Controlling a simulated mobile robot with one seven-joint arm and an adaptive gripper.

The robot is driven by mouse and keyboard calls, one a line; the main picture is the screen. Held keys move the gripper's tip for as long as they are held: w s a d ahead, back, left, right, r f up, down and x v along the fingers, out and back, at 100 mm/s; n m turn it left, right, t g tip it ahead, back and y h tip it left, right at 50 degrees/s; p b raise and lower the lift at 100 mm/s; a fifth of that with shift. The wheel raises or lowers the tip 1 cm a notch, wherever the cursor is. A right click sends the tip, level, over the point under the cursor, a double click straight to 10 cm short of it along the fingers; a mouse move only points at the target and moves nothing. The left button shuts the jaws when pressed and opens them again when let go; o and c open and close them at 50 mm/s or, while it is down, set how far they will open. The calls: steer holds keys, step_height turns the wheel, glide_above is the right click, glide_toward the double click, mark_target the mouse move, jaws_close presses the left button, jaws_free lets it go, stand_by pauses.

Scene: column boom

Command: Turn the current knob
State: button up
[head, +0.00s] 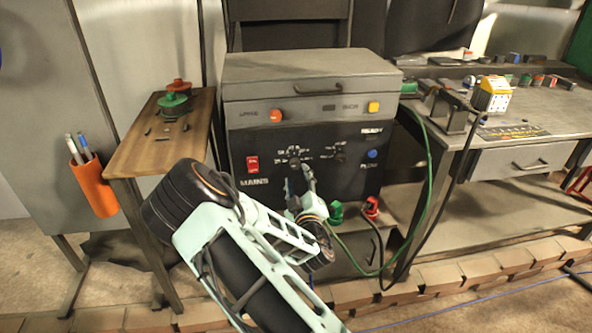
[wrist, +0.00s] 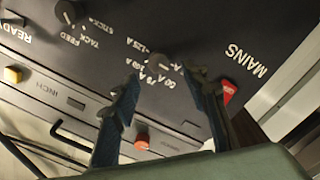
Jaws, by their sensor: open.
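The current knob (wrist: 158,63) is a small dark knob ringed by white ampere marks on the machine's black front panel (head: 250,145). In the wrist view it shows just beyond the gap between my two fingertips. My gripper (wrist: 161,76) is open, with one dark finger on either side of the knob's line. I cannot tell whether either finger touches the knob. In the head view my gripper (head: 300,182) is in front of the panel and covers part of the dial area.
The red MAINS switch (head: 253,164) is left of the dial; it also shows close to my right finger in the wrist view (wrist: 229,91). A second knob (wrist: 68,12) has mode labels. Green (head: 337,212) and red (head: 371,206) cable plugs are below. A wooden table (head: 130,160) stands left.

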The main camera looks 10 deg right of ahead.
mark_target(295, 166)
steer(key=shift+w+d, duration=0.1)
steer(key=shift+w, duration=2.55)
steer(key=shift+c, duration=0.5)
jaws_close()
